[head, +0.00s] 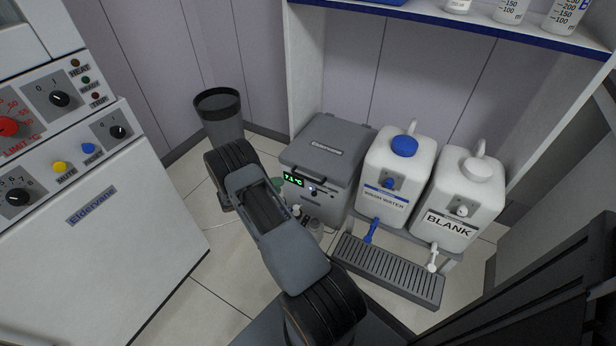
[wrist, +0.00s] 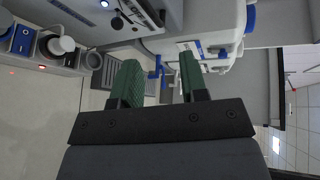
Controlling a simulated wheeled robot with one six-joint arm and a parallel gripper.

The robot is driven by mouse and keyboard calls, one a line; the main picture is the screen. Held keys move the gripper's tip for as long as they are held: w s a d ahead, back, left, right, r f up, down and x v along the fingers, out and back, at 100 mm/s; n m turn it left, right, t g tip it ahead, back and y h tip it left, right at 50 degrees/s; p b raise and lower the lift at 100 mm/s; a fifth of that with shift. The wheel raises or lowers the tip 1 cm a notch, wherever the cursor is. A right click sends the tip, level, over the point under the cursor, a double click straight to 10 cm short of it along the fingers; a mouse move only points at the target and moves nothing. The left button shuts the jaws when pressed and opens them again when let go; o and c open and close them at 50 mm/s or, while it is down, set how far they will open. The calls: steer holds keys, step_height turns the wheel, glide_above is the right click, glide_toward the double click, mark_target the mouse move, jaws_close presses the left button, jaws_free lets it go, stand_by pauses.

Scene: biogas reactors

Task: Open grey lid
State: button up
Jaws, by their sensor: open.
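The grey lid (head: 330,142) lies flat and closed on a grey box (head: 330,200) with a green readout, in the middle of the head view. A dark handle (head: 308,173) runs along its front edge. In the wrist view my gripper (wrist: 158,72) is open, its two green fingers apart with nothing between them. The grey box's front panel (wrist: 117,23) shows turned at the top of that view, beyond the fingers. In the head view my arm hides most of the gripper; only a bit of green shows by the box's front left.
A white wash water container (head: 388,180) and a BLANK container (head: 457,205) stand right of the box, behind a slotted drip tray (head: 390,268). A shelf (head: 450,16) runs above. A white control cabinet (head: 90,220) stands at left. Small items stand below the box's front.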

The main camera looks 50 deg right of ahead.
mark_target(308, 179)
steer(key=d+f+n+b, duration=0.1)
steer(key=d+f, duration=0.1)
steer(key=d, duration=0.3)
steer(key=s+d+f+n+b, duration=0.1)
steer(key=d+f, duration=0.1)
steer(key=d, duration=0.2)
steer(key=s+d+f+n+h+b, duration=0.1)
steer(key=d+f, duration=0.1)
steer(key=d, duration=0.3)
steer(key=shift+d+n+t+b, duration=0.3)
steer(key=shift+t+b, duration=0.1)
steer(key=shift+f, duration=0.1)
jaws_close()
